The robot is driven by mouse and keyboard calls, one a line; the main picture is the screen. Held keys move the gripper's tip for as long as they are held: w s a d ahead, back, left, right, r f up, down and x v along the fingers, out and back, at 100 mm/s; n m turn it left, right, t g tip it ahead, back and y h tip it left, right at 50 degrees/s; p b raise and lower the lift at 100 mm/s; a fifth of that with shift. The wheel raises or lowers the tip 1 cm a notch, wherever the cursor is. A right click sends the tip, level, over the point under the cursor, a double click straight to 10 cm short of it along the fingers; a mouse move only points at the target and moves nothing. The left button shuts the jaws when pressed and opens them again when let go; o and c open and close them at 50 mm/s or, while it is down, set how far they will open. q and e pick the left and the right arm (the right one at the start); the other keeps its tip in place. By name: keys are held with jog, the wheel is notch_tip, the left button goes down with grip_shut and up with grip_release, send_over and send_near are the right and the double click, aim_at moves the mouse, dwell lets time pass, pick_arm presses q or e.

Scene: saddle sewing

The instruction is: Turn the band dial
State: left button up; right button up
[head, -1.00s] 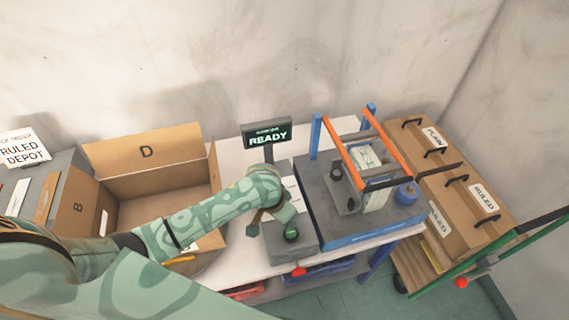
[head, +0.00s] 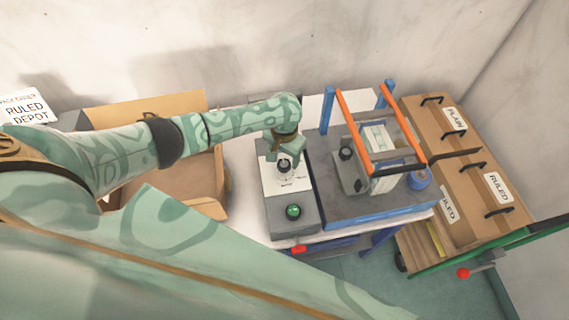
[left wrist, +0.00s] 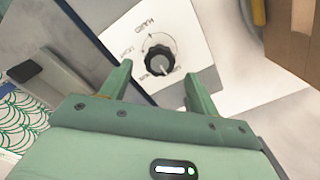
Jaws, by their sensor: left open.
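A black dial knob (head: 284,166) with a pale pointer line sits on a white plate on the grey control box (head: 277,210). In the left wrist view the dial (left wrist: 159,58) has a printed scale around it; "HARD" and "LIGHT" can be read, another word is unclear. My left gripper (head: 288,153) points down over the dial. In the left wrist view its two fingers (left wrist: 158,76) are open, one on each side of the near edge of the knob, with nothing held. Whether they touch it I cannot tell. My right gripper is out of view.
A green button (head: 293,211) is on the control box's near end. To the right stands a grey-topped machine with an orange-barred frame (head: 350,130) and a black knob (head: 346,153). An open cardboard box (head: 170,180) is left. A trolley carries boxes labelled PLAIN and RULED (head: 498,187).

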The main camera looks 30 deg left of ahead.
aim_at(284, 164)
pick_arm(q)
notch_tip(284, 164, down, 2)
jog(key=shift+s+f+b, duration=0.1)
jog(key=shift+f+b, duration=0.15)
jog(key=shift+b, duration=0.1)
jog(key=shift+f, duration=0.3)
jog(key=c, duration=1)
